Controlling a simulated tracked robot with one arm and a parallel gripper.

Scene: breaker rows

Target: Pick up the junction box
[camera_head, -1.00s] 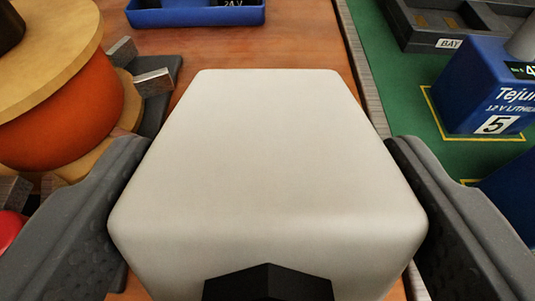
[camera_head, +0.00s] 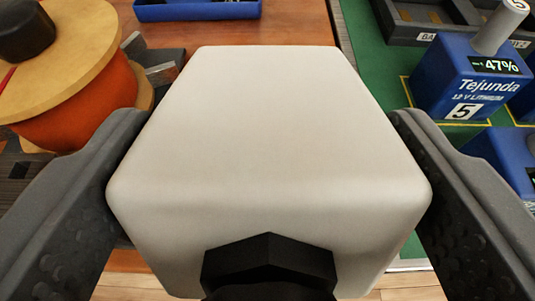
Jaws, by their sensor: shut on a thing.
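The junction box (camera_head: 268,135) is a pale grey block with rounded edges that fills the middle of the view. A black hexagonal fitting (camera_head: 268,262) sticks out of its near face. My gripper (camera_head: 268,190) is shut on the box, one dark grey finger against its left side and one against its right. The box hides what lies directly beneath it; wooden floor shows below its lower edge.
A spool (camera_head: 75,75) with orange winding stands at the left. A blue tray (camera_head: 197,10) lies on the wooden top behind. At the right, a blue battery (camera_head: 462,85) numbered 5 stands on a green mat (camera_head: 385,60), near a dark bay tray (camera_head: 425,25).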

